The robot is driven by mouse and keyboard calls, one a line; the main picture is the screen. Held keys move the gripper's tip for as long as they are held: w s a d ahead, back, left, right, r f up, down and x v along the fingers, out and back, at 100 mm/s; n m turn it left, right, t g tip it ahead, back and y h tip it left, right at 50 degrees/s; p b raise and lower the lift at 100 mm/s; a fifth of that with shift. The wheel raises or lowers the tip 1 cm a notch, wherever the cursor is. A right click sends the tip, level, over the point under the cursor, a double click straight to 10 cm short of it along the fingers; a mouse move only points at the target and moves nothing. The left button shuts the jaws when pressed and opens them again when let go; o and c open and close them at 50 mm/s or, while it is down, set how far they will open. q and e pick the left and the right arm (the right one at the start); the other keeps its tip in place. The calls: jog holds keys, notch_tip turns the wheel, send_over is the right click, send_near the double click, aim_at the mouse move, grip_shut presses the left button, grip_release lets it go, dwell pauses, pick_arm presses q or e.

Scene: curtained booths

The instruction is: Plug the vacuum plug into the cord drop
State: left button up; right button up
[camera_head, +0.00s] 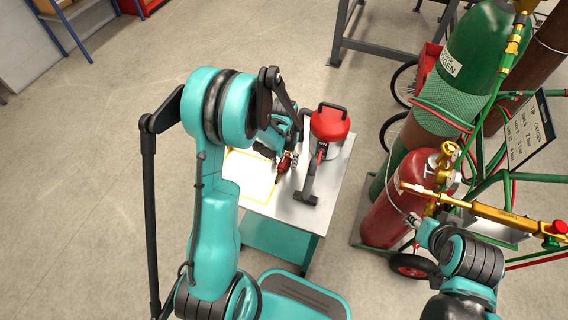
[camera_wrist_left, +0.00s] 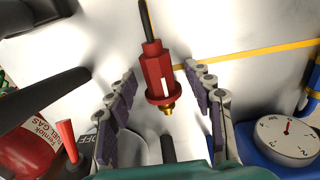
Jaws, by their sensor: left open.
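A red plug (camera_wrist_left: 155,72) with a brass tip and a black cord or stem shows in the left wrist view, lying over a pale surface. In the head view a small red piece (camera_head: 285,163), likely the same plug, is by the table's middle. My left gripper (camera_wrist_left: 160,78) is open, with its dark-padded fingers on either side of the plug and a gap on each side. In the head view my left arm partly hides this gripper. I cannot identify the cord drop.
The small grey table (camera_head: 296,216) holds a yellow-edged white sheet (camera_head: 250,178) and a red-topped device (camera_head: 330,124) with a dark handle. Gas cylinders (camera_head: 470,60) on a cart stand to the right. A round dial (camera_wrist_left: 288,138) shows in the wrist view. Floor at left is clear.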

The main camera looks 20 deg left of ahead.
pick_arm(q)
grip_shut()
